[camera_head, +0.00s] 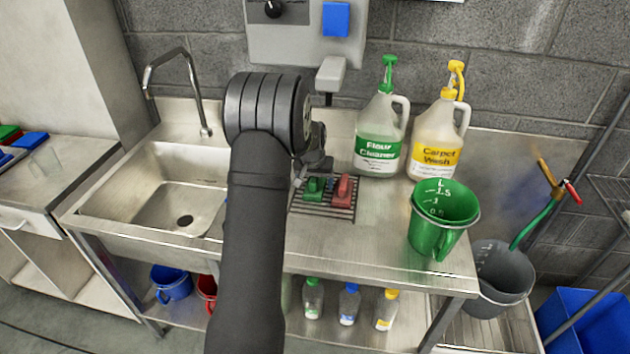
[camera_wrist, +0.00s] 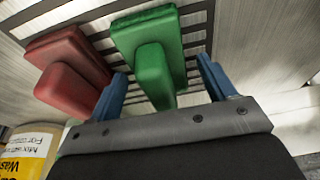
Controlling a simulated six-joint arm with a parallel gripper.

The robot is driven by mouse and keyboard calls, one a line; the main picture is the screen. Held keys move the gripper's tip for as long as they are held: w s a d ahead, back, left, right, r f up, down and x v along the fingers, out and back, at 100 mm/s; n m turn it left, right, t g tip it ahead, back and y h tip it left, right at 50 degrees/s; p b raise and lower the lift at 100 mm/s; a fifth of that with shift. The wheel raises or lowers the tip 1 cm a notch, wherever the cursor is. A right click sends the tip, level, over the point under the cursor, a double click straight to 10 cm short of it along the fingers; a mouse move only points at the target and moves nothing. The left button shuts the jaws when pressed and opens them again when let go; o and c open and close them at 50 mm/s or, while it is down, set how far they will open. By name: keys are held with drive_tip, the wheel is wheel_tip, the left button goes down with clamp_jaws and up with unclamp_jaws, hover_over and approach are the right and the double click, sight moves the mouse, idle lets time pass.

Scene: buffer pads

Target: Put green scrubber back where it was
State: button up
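The green scrubber (camera_head: 315,188) appears to rest on the dark wire rack (camera_head: 322,212) on the steel counter, beside the red scrubber (camera_head: 343,190). In the wrist view the green scrubber (camera_wrist: 153,62) has its handle pointing toward my gripper (camera_wrist: 162,68). The two blue fingers are apart, one on each side of the green handle, with visible gaps between them and it. The left finger reaches in between the green and red scrubbers (camera_wrist: 70,72). In the head view my wrist partly hides the gripper and the left part of the rack.
A floor cleaner jug (camera_head: 380,140) and a carpet wash jug (camera_head: 436,145) stand behind and right of the rack. A green measuring bucket (camera_head: 440,222) is at the right. The sink (camera_head: 165,185) lies left. Counter between rack and bucket is clear.

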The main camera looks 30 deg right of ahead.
drive_tip(key=v, duration=1.2)
drive_tip(key=shift+r, duration=0.15)
drive_tip(key=x, duration=1.1)
drive_tip(key=shift+f, duration=0.4)
drive_tip(key=shift+w+d+r, duration=0.15)
drive_tip(key=shift+d, duration=0.05)
drive_tip(key=shift+w+d+v, duration=0.1)
drive_tip(key=shift+w+v, duration=0.05)
drive_tip(key=shift+v, duration=0.65)
drive_tip(key=shift+w+d+v, duration=0.1)
drive_tip(key=shift+w+v, duration=0.05)
drive_tip(key=shift+v, duration=0.7)
drive_tip(key=shift+r, duration=0.1)
